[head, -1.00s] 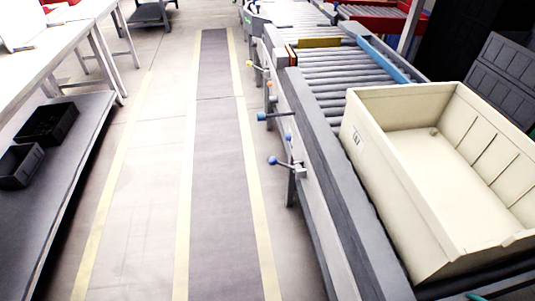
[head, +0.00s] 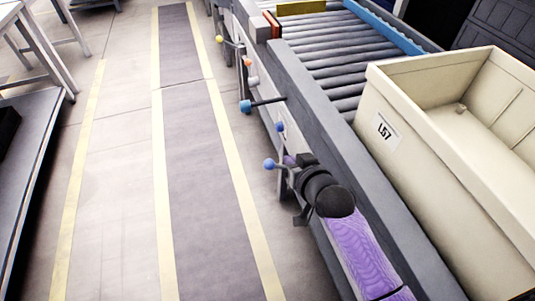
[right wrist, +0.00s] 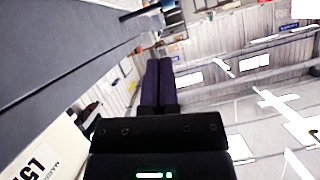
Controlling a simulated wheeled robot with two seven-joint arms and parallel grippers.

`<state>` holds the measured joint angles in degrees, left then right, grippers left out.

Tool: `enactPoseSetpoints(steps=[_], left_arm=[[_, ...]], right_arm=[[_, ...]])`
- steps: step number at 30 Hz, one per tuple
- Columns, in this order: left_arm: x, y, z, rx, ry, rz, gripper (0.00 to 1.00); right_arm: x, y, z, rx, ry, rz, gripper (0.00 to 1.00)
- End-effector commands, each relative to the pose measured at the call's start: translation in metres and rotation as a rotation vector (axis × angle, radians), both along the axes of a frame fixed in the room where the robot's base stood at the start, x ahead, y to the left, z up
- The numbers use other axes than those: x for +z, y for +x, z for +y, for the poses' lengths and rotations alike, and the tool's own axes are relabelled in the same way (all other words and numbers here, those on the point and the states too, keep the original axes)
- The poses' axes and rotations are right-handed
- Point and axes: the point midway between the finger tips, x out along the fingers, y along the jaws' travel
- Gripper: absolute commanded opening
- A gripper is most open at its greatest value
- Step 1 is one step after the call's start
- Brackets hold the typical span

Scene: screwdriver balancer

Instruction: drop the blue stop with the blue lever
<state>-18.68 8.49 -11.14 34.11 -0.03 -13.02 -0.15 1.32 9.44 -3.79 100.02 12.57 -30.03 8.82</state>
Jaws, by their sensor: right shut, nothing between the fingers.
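A blue bar (head: 385,26), which looks like the blue stop, runs along the far right side of the conveyor rollers; whether it stands raised is unclear. A lever with a light-blue end (head: 245,106) sticks out leftward from the conveyor's side. Nearer, a darker blue ball knob (head: 269,164) and another blue knob (head: 280,127) sit close together. My right gripper (head: 289,160) is beside these two nearer knobs, its fingertips partly hidden by its wrist. In the right wrist view its dark fingers (right wrist: 158,82) are together and empty. My left gripper is out of view.
A cream crate (head: 400,150) labelled L57 stands on the conveyor at right. Yellow (head: 219,39) and orange (head: 249,62) knobs sit farther along the side. A yellow bar (head: 302,8) lies across the rollers. The walkway at left is clear; a grey shelf (head: 30,165) stands beyond.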

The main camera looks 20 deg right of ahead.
Motion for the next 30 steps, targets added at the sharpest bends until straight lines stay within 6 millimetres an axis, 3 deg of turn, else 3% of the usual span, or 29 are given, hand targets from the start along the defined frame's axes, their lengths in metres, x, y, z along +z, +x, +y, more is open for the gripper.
enactPoseSetpoints(steps=[8, 21, 25, 30], left_arm=[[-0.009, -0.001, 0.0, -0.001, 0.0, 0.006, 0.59], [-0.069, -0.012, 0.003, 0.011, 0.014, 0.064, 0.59], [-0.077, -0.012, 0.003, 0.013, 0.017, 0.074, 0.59], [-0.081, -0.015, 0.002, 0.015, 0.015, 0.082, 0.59]], right_arm=[[-0.009, 0.011, 0.001, 0.0, -0.001, 0.001, 0.0], [-0.055, 0.092, 0.013, 0.0, -0.001, 0.007, 0.0], [-0.073, 0.085, 0.016, 0.0, -0.001, 0.007, 0.0], [-0.081, 0.082, 0.019, 0.0, -0.001, 0.003, 0.0]])
